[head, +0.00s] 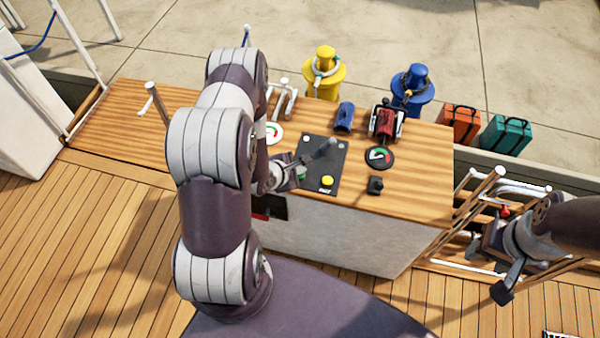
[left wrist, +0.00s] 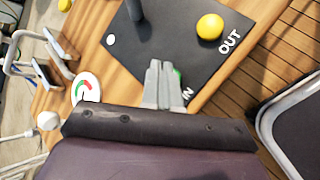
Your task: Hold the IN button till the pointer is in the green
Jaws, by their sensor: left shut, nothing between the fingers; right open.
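The black control panel (head: 318,186) lies on the wooden counter, with a yellow OUT button (left wrist: 209,27) and a grey lever (left wrist: 134,9). The green IN button (left wrist: 178,72) shows only as a sliver behind my left gripper (left wrist: 160,64), beside the "IN" lettering. My left gripper is shut and empty, its tips at the button; I cannot tell whether they press it. A white gauge (left wrist: 87,84) with a red and green arc is partly hidden by my wrist; its pointer is unclear. It also shows in the head view (head: 274,132). My right gripper (head: 488,270) is open and empty, right of the counter.
A dark round gauge (head: 379,157), a small black knob (head: 375,185), a red winch-like device (head: 384,122) and a blue item (head: 344,117) are on the counter's right half. Yellow (head: 324,75) and blue (head: 411,88) bollards stand behind. Railings (head: 478,195) are near my right arm.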

